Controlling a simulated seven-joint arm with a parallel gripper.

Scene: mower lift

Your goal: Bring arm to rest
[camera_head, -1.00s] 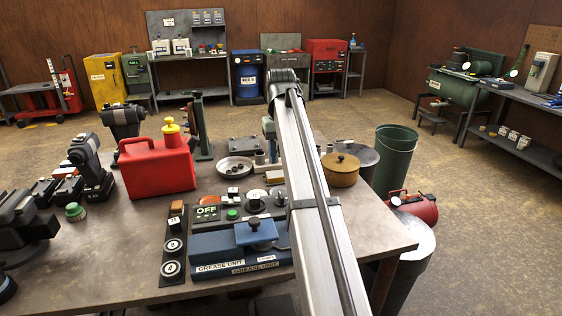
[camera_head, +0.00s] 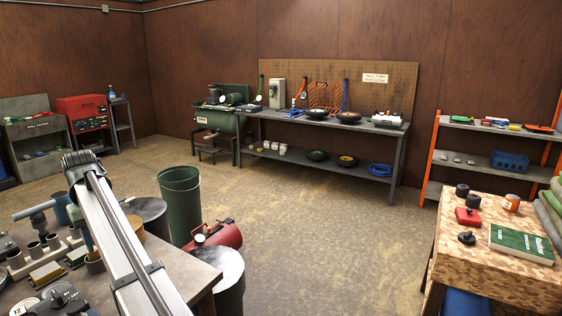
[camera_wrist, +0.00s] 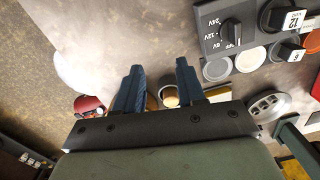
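My gripper (camera_wrist: 159,80) shows in the wrist view with its two dark blue fingers spread apart. Nothing is held between them. It is above the grey workbench, which also shows in the head view (camera_head: 192,272). A small round cup (camera_wrist: 169,97) appears beyond the gap between the fingers; its distance from them is hard to tell. In the head view only my long silver arm link is seen, at the left over the bench edge. My gripper is not visible there.
A dark switch panel (camera_wrist: 228,27) and round discs lie near the fingers. A green bin (camera_head: 180,203), red tank (camera_head: 217,236) and grey drum (camera_head: 218,276) stand beside the bench. The middle floor is clear.

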